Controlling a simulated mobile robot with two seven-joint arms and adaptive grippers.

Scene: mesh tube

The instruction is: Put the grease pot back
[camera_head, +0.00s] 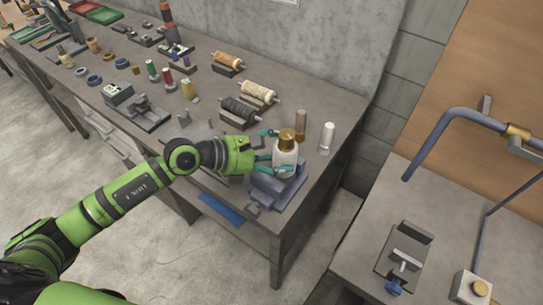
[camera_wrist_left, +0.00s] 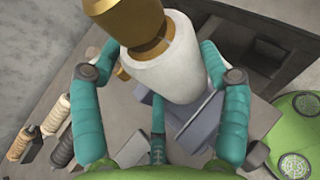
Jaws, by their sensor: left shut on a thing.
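The grease pot, a white pot with a brass-coloured cap (camera_head: 285,158), is at the near right corner of the long workbench. It also shows in the left wrist view (camera_wrist_left: 163,65), with its brass top toward the camera. My left gripper (camera_head: 275,152) has its teal fingers around the white body and is shut on it. The pot looks upright in the head view. A blue-grey stepped block (camera_head: 270,192) is directly below it; I cannot tell whether the pot touches the block. My right gripper is not in view.
A brown cylinder (camera_head: 301,124) and a white cylinder (camera_head: 327,137) stand just behind the pot. Wound spools (camera_head: 258,92) lie on stands further left. A separate table (camera_head: 460,230) with a blue pipe (camera_head: 460,112) is at the right, across a gap.

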